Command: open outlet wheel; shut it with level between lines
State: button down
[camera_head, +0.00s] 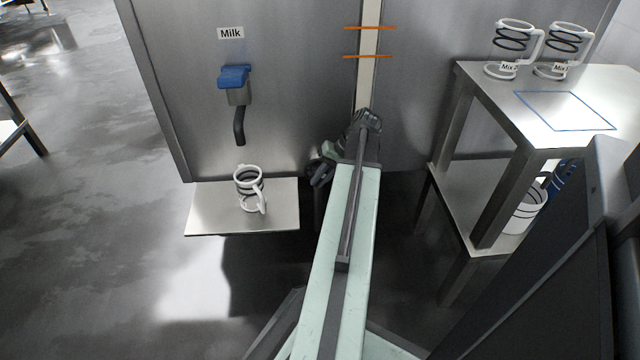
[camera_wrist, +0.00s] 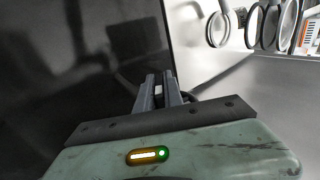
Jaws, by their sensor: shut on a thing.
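The dark outlet wheel (camera_head: 313,168) is low on the front of the steel tank, mostly hidden by my arm and gripper. My gripper (camera_head: 322,176) is at the wheel. In the wrist view, its two fingers (camera_wrist: 159,82) are close together and shut on the wheel, whose dark rim (camera_wrist: 190,96) shows just right of them. The pale level strip (camera_head: 369,42) runs up the tank, crossed by an upper orange line (camera_head: 370,28) and a lower orange line (camera_head: 368,57). It looks pale along its whole visible length; I cannot make out the level's top.
A blue-handled Milk tap (camera_head: 235,78) hangs above a white mug (camera_head: 248,187) on a low steel shelf (camera_head: 208,212). At right, a steel table (camera_head: 480,82) carries two mugs labelled Mix and a blue outlined square. Buckets (camera_head: 526,211) stand beneath it.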

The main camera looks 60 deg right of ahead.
jog(key=shift+f+t+y+b, duration=0.15)
jog(key=shift+t+y+b, duration=0.25)
jog(key=shift+t+b, duration=0.1)
jog(key=shift+s, duration=0.1)
jog(key=c, duration=1.5)
grip_release()
jog(key=shift+o, duration=0.2)
jog(key=p+v, duration=0.6)
jog(key=v, duration=0.2)
